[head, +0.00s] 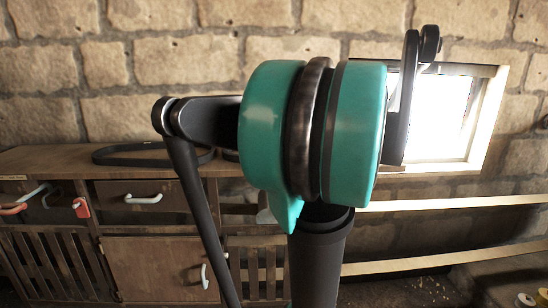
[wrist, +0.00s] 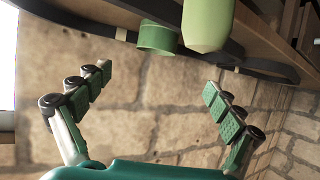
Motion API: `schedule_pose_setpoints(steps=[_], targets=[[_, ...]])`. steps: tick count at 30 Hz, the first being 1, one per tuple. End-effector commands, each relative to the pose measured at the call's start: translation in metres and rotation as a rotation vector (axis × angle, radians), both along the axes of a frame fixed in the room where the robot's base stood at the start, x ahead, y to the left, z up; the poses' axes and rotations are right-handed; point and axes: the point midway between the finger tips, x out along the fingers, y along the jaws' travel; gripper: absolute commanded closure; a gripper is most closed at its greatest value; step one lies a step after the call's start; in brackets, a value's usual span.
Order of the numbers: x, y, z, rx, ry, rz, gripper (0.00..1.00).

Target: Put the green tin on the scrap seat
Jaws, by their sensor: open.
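In the wrist view my gripper (wrist: 157,82) is open and empty, with its green-padded fingers spread wide. A short green cylinder (wrist: 158,38), which looks like the green tin, is beyond the fingertips near the top of the picture. It is apart from both fingers. A paler green object with a rounded end (wrist: 207,25) is close to its right, partly cut off by the top edge. In the head view my arm covers the middle, and neither the tin nor my gripper's fingers can be made out. I cannot identify the scrap seat in either view.
A wooden bench (head: 70,160) with drawers stands along the stone wall. A dark belt loop (head: 150,160) lies on its top; dark loops also show in the wrist view (wrist: 262,66). A bright window (head: 440,115) and pale wooden rails (head: 450,203) are at right.

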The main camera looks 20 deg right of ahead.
Motion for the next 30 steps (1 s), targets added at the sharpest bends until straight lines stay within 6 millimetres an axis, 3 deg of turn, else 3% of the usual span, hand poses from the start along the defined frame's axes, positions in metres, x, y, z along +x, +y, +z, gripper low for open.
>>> schedule_pose_setpoints(steps=[5, 19, 30], targets=[[0.007, -0.007, -0.004, -0.013, -0.025, -0.016, 0.07], [0.087, 0.003, -0.036, -0.012, -0.023, -0.014, 0.07], [0.112, 0.006, -0.047, -0.013, -0.022, -0.015, 0.07]])
